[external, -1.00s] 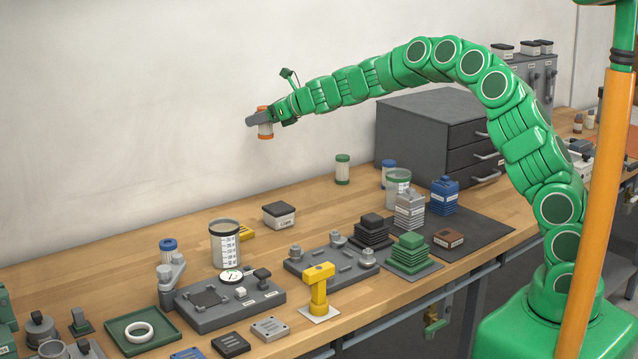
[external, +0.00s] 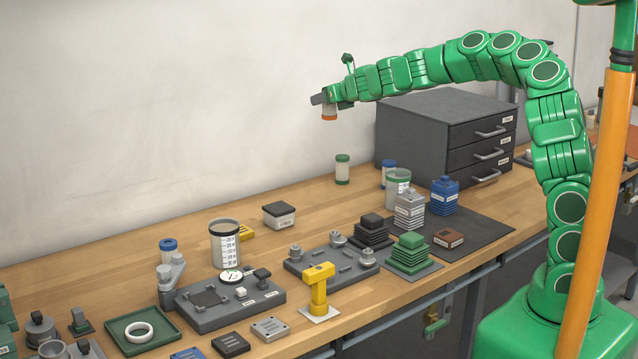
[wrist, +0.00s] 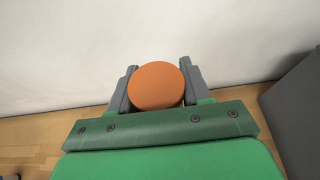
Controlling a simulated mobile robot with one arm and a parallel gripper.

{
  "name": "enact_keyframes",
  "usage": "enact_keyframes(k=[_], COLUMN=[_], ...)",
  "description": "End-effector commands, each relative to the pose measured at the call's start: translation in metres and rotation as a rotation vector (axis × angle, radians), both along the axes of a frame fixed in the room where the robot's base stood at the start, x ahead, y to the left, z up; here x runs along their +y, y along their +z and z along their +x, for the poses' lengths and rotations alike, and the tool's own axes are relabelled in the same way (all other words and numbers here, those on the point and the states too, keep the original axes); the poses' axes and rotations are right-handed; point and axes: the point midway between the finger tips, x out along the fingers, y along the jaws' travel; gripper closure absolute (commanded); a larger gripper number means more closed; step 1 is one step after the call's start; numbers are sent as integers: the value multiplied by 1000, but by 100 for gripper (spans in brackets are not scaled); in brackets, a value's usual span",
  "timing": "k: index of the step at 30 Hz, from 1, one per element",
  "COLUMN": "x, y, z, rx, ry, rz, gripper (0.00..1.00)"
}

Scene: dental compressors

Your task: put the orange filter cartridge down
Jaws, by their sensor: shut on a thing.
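The orange filter cartridge (external: 329,112) has orange ends and a pale middle. My gripper (external: 322,99) is shut on it and holds it in the air, well above the back of the wooden bench. In the wrist view the round orange end of the cartridge (wrist: 156,86) sits between the two grey fingers. Its far end is hidden in that view. A similar cartridge with green ends (external: 342,169) stands upright on the bench below and to the right of my gripper. One with a blue top (external: 388,173) stands further right, by the drawer cabinet.
A dark drawer cabinet (external: 412,119) stands at the back right, under my arm. A labelled box (external: 279,216), a measuring cup (external: 225,245) and a yellow stand (external: 319,290) are on the bench (external: 314,204). Bare wood lies along the wall left of the green cartridge.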

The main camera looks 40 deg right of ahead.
Motion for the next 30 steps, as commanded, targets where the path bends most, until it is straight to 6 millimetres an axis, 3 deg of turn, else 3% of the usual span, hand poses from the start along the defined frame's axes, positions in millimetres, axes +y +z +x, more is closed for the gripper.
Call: enact_keyframes(k=[5, 18, 30], x=[-4, -27, -23], y=[-18, -98, -142], z=[-9, -59, -111], rx=[2, 3, 3], ry=[-7, -40, -28], rz=[3, 0, 0], gripper=[85, 85, 85])
